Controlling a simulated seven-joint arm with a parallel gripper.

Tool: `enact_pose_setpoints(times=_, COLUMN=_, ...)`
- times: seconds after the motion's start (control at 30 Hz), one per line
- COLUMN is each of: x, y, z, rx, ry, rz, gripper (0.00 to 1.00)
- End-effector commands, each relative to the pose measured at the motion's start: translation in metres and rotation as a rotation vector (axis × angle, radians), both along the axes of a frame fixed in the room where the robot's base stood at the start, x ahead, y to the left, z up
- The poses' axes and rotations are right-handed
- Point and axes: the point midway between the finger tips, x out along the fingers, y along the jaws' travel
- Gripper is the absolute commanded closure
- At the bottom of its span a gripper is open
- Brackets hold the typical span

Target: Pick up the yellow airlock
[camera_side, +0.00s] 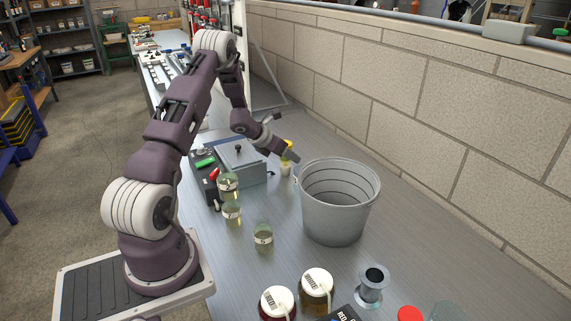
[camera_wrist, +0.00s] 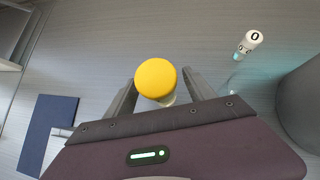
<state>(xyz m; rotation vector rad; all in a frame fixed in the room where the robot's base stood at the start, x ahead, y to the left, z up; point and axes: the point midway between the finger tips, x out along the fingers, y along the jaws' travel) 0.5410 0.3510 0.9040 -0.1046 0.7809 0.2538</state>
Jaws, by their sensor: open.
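The yellow airlock (camera_wrist: 156,79) shows in the wrist view as a round yellow cap with a pale part below it. It lies between the two fingers of my gripper (camera_wrist: 160,92), which are apart on either side of it. I cannot tell whether either finger touches it. In the side view the yellow airlock (camera_side: 288,148) is partly hidden by my gripper (camera_side: 289,157), just left of the metal bucket. What it stands on is hard to make out.
The grey metal bucket (camera_side: 335,215) stands close on the right. A grey lidded box (camera_side: 242,165) is on the left. Several glass jars, including one (camera_side: 263,237), stand nearer the camera. A small clear item with a white "0" cap (camera_wrist: 250,41) is beyond the right finger.

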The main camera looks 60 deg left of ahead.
Motion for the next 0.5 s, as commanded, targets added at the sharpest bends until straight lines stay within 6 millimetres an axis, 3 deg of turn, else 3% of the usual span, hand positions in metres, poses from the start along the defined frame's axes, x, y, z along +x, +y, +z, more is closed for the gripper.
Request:
enact_pose_setpoints(times=0.2, x=0.0014, y=0.0002, z=-0.001, rx=-0.001, ry=0.0, rz=0.001, gripper=0.37)
enact_pose_setpoints(times=0.5, x=0.0013, y=0.0, z=-0.0007, rx=-0.001, ry=0.0, rz=0.001, gripper=0.96)
